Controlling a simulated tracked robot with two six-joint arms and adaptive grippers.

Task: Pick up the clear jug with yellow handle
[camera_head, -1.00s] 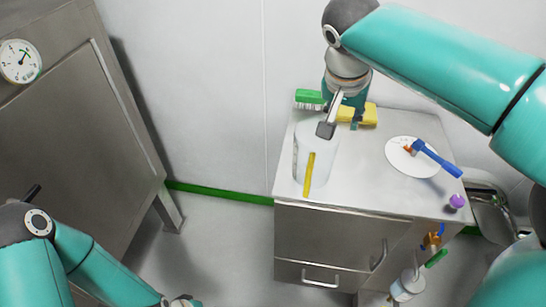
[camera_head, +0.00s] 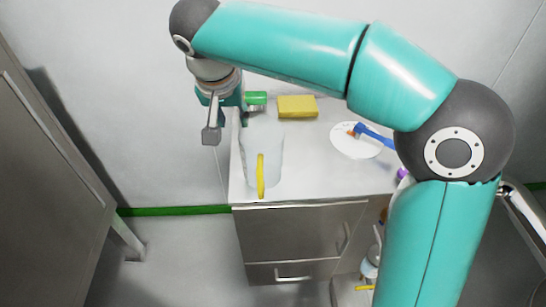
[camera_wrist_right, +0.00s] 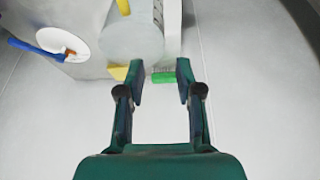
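The clear jug (camera_head: 264,148) stands upright on the left part of the steel cabinet top, its yellow handle (camera_head: 261,176) facing the front. The jug also shows in the right wrist view (camera_wrist_right: 133,38), beyond my fingers and up to the left. My right gripper (camera_head: 212,136) is beside the jug, to its left and past the cabinet's left edge. In the right wrist view the fingers (camera_wrist_right: 161,82) are spread apart with nothing between them. My left gripper is not in view.
A green brush (camera_head: 256,98) and a yellow sponge (camera_head: 297,106) lie behind the jug. A white plate (camera_head: 357,140) with a blue-handled brush (camera_head: 374,135) lies to the right, near a purple knob (camera_head: 402,173). A steel cabinet (camera_head: 45,170) stands at left; floor between is clear.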

